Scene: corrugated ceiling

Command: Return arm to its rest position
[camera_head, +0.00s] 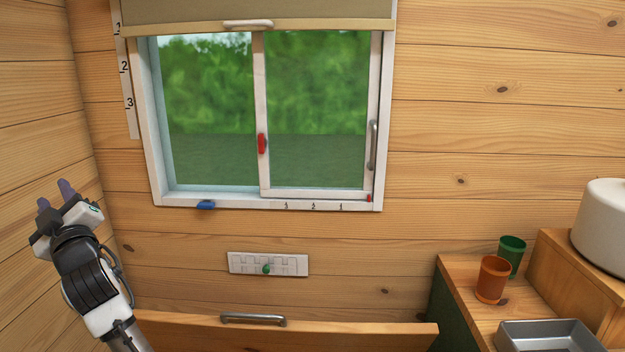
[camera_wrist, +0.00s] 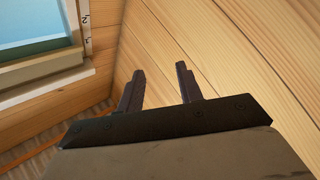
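My gripper (camera_head: 55,194) is at the left of the head view, raised beside the left wooden wall and left of the window (camera_head: 262,115). Its two dark fingers are apart with nothing between them. The wrist view also shows the gripper (camera_wrist: 160,80) open and empty, with the plank wall behind the fingers. A corner of the window frame (camera_wrist: 45,68) shows at the upper left of that view. My arm runs down from the gripper to the bottom left of the head view.
A wooden panel with a metal handle (camera_head: 253,320) is below the window. A switch plate (camera_head: 268,264) is on the wall. At right, a counter (camera_head: 462,275) holds an orange cup (camera_head: 491,280), a green cup (camera_head: 512,254) and a metal tray (camera_head: 548,323). A blind (camera_head: 190,14) hangs above.

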